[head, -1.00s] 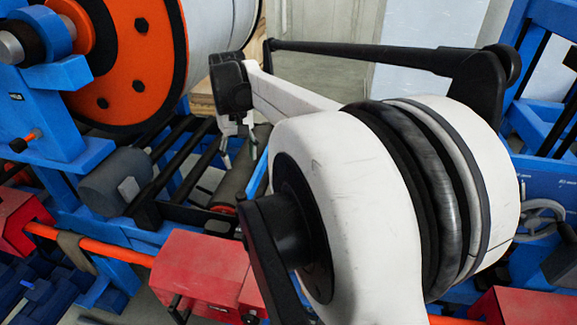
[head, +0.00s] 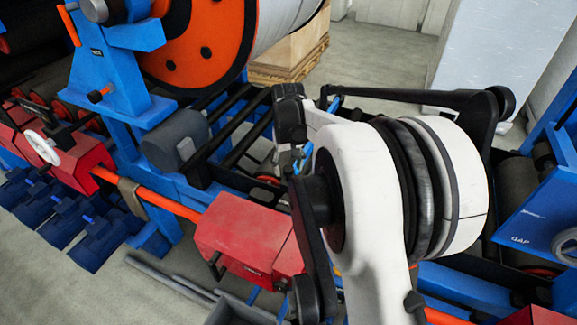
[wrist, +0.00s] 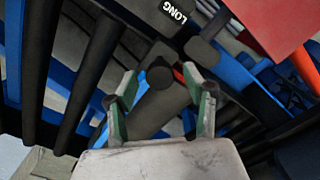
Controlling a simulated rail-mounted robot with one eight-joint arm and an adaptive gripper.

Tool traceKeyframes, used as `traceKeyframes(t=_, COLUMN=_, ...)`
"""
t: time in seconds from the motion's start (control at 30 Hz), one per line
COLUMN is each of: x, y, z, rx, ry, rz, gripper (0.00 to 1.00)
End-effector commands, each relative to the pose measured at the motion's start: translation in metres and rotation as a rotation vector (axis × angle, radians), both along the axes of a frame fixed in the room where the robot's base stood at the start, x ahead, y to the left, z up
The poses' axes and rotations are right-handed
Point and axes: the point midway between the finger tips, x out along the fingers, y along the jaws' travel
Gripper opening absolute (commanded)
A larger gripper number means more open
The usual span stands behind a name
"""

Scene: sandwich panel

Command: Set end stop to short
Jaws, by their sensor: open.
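In the wrist view my gripper (wrist: 161,80) is open, with its two green-and-grey fingers apart. A dark round-ended part (wrist: 160,74) shows between the fingertips; whether they touch it cannot be told. A black plate with the white word LONG (wrist: 174,13) lies just beyond, at the top of the wrist view. I cannot tell for sure which dark part is the end stop's handle, and no SHORT mark is readable. In the head view my gripper (head: 288,160) points down among the blue frame, partly hidden by my arm.
A red box (head: 236,232) on an orange rail (head: 170,202) stands close to my gripper; red also fills the wrist view's upper right. Black rollers and blue beams surround the fingers. A large orange-sided reel (head: 205,45) stands behind.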

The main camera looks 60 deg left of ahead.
Motion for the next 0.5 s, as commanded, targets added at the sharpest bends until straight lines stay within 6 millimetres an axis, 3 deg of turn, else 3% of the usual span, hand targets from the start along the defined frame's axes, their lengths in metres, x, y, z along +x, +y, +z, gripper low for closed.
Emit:
traceKeyframes(t=0.4, x=0.0, y=-0.0001, z=-0.0085, rx=0.0, ry=0.0, rz=0.0, gripper=0.47)
traceKeyframes(t=0.5, x=0.0, y=-0.0001, z=-0.0084, rx=0.0, ry=0.0, rz=0.0, gripper=0.35)
